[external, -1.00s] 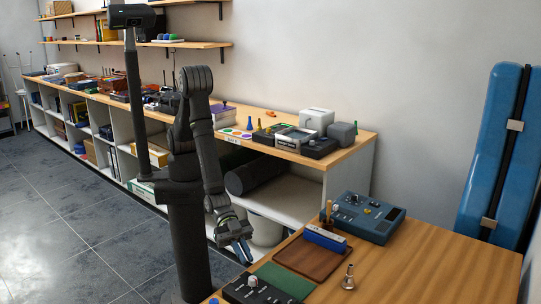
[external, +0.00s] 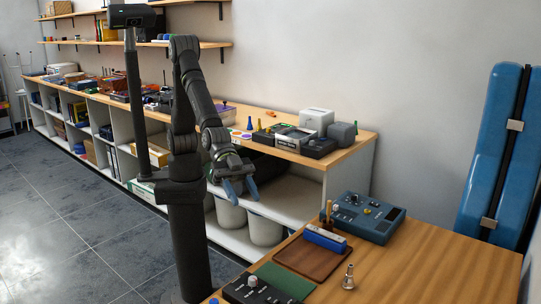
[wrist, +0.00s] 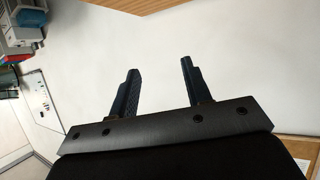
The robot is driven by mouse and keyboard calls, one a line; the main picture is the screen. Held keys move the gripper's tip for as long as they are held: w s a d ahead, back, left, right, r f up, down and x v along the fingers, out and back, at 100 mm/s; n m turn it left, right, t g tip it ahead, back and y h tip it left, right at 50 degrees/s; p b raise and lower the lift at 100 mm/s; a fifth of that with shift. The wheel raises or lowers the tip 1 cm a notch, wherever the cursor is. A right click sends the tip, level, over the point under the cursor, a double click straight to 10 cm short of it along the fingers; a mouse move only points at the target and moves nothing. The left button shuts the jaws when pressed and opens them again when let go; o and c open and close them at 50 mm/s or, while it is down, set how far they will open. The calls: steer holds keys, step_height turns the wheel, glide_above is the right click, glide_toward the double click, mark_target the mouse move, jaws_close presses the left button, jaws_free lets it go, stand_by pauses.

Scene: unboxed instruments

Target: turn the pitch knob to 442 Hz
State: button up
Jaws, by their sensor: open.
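A blue instrument box (external: 368,216) with several knobs and a dark display stands at the back of the wooden table. A black box (external: 252,288) with a pale knob and smaller dark knobs sits at the table's near left corner. The labels are too small to read, so I cannot tell which knob is pitch or where it points. My gripper (external: 241,188) is open and empty, left of the table and in front of the low shelf. In the wrist view my gripper (wrist: 157,78) shows two blue-black fingers apart with nothing between them.
On the wooden table (external: 430,258) are a brown tray (external: 300,265) with a blue-and-white block (external: 325,238), a green mat (external: 285,281) and a metal mouthpiece-like piece (external: 348,277). The table's right side is clear. A long shelf unit (external: 345,150) runs along the wall.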

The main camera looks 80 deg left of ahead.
mark_target(253, 278)
steer(key=w+d+f+n+g+y, duration=0.1)
steer(key=w+d+n+g+y, duration=0.1)
steer(key=d+n+g+y, duration=0.4)
step_height(253, 278, down, 21)
steer(key=n+y, duration=0.2)
steer(key=n+t+y, duration=0.1)
steer(key=n+y, duration=0.2)
steer(key=shift+s+a+r+y, duration=0.1)
steer(key=shift+s+r+y, duration=0.05)
steer(key=shift+y, duration=0.15)
stand_by(0.6)
jaws_close()
